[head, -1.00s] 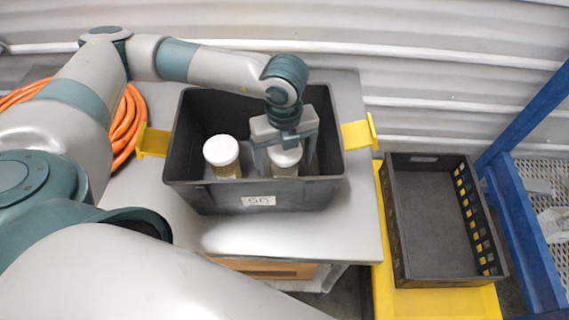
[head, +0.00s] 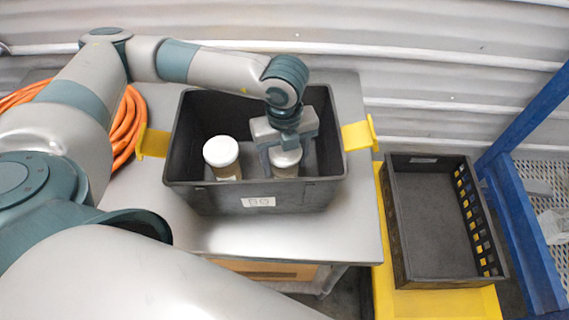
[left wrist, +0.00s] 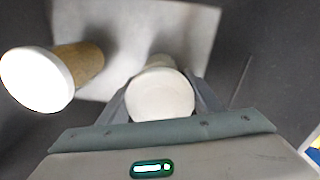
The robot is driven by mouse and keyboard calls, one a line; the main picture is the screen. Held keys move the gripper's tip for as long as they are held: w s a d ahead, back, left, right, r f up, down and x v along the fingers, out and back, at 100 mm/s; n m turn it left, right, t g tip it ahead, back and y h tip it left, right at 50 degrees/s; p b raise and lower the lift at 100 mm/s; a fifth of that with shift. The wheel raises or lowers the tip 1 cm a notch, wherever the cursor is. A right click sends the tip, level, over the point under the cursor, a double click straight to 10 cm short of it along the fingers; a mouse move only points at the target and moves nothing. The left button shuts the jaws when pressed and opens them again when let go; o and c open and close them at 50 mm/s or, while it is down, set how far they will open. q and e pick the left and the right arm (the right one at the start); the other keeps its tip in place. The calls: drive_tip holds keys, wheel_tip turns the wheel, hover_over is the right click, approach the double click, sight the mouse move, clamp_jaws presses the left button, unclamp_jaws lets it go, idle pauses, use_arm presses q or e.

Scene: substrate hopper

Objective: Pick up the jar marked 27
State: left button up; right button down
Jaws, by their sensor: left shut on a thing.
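Two jars with white lids stand in a dark grey bin (head: 258,200) on the table. My left gripper (head: 285,160) reaches down into the bin and is shut on the right jar (head: 286,168). In the left wrist view this jar's white lid (left wrist: 160,95) sits between the two fingers (left wrist: 162,100). The other jar (head: 222,155) stands to its left, apart from the gripper; it also shows in the left wrist view (left wrist: 45,78). I cannot read a number on either jar. My right gripper is not in view.
The bin has yellow handles (head: 358,135) at both sides and a white label in front. An empty black crate (head: 400,225) rests on a yellow base (head: 450,302) at right, beside a blue frame (head: 530,215). An orange hose (head: 128,125) lies behind my left arm.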

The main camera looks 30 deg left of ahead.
use_arm(q)
drive_tip(key=shift+r, duration=0.1)
drive_tip(key=shift+r+b, duration=0.4)
drive_tip(key=shift+r, duration=0.2)
wheel_tip(320, 180, up, 8)
drive_tip(key=shift+f+b, duration=0.25)
drive_tip(key=shift+b, duration=1)
drive_tip(key=shift+r, duration=0.6)
